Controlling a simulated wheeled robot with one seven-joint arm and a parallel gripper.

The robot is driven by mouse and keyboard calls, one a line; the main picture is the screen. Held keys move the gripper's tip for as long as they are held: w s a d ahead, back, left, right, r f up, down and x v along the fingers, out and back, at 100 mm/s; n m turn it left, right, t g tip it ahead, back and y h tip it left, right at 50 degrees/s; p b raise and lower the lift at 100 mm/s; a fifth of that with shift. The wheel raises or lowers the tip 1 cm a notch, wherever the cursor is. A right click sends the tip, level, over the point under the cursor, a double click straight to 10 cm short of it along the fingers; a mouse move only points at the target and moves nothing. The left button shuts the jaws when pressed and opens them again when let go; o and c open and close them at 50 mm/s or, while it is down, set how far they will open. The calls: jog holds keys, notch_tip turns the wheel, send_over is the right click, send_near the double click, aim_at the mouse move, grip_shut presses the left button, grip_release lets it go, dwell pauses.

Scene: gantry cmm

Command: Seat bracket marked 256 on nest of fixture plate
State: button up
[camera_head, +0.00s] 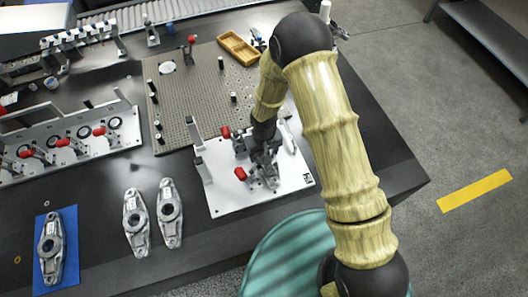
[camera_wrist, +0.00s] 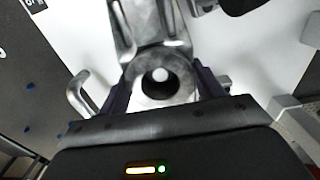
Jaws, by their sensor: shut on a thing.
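My gripper (camera_head: 264,148) is over the white fixture plate (camera_head: 222,192) near the table's front edge. In the wrist view, the fingers of my gripper (camera_wrist: 163,86) are shut on the round hub of a grey metal bracket (camera_wrist: 148,28). A white pin tip (camera_wrist: 160,74) shows inside the hub's dark bore, apparently near its middle. The plate (camera_wrist: 268,45) lies beneath the bracket. I cannot tell whether the bracket touches the nest. No number is readable on it. In the head view, my arm and gripper hide most of the bracket and nest.
Red-handled clamps (camera_head: 240,173) stand on the plate beside my gripper. Two loose brackets (camera_head: 137,222) lie to the left, and another bracket (camera_head: 50,245) lies on a blue mat (camera_head: 70,217). A pegged board (camera_head: 195,100) and a yellow tray (camera_head: 238,47) lie behind.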

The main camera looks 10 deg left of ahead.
jog(key=o, duration=1.4)
jog(key=shift+f, duration=0.1)
jog(key=shift+o, duration=0.2)
notch_tip(320, 180, up, 18)
jog(key=shift+f+b, duration=0.25)
jog(key=shift+b, duration=0.2)
jog(key=shift+d, duration=0.1)
